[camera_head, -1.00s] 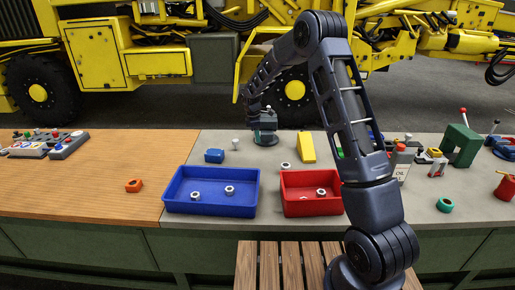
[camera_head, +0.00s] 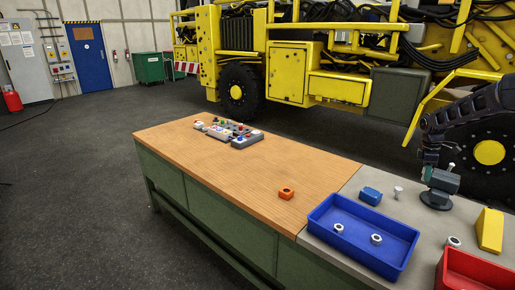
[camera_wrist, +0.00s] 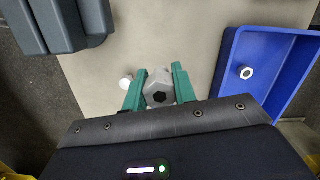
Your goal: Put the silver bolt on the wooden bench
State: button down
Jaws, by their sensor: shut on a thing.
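My gripper (camera_wrist: 158,92) has green fingers shut on a silver hex-headed piece with a dark six-sided recess, which looks like the silver bolt (camera_wrist: 160,88). In the head view my arm comes down just left of the bench vise (camera_head: 443,182); the fingertips and the held piece cannot be made out there. A second pale bolt-like piece (camera_head: 398,192) stands on the grey top, and a pale round head shows beside my left finger in the wrist view (camera_wrist: 126,82). The wooden bench top (camera_head: 225,168) lies to the left.
A blue tray (camera_head: 328,208) with two nuts stands beside the wood's edge. A blue block (camera_head: 371,195), a yellow wedge (camera_head: 490,230) and a red tray (camera_head: 470,270) are nearby. The wood holds an orange nut (camera_head: 286,193) and control boxes (camera_head: 228,132); its middle is clear.

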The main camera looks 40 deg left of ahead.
jog(key=s+a+n, duration=0.2)
jog(key=s+a, duration=0.1)
jog(key=a, duration=0.4)
jog(key=s+a+n, duration=0.2)
jog(key=s+a, duration=0.1)
jog(key=a, duration=0.4)
jog(key=n+t+y, duration=0.1)
jog(key=n+y, duration=0.1)
jog(key=n, duration=1)
send_over(286, 215)
jog(key=f, duration=1.9)
jog(key=shift+s+f, duration=0.25)
jog(key=shift+f, duration=0.15)
jog(key=c, duration=1.1)
grip_release()
jog(key=shift+f, duration=0.15)
jog(key=r, duration=0.4)
jog(key=s+r, duration=0.1)
jog(key=r, duration=0.7)
jog(key=shift+s+r, duration=0.1)
jog(key=shift+s, duration=0.3)
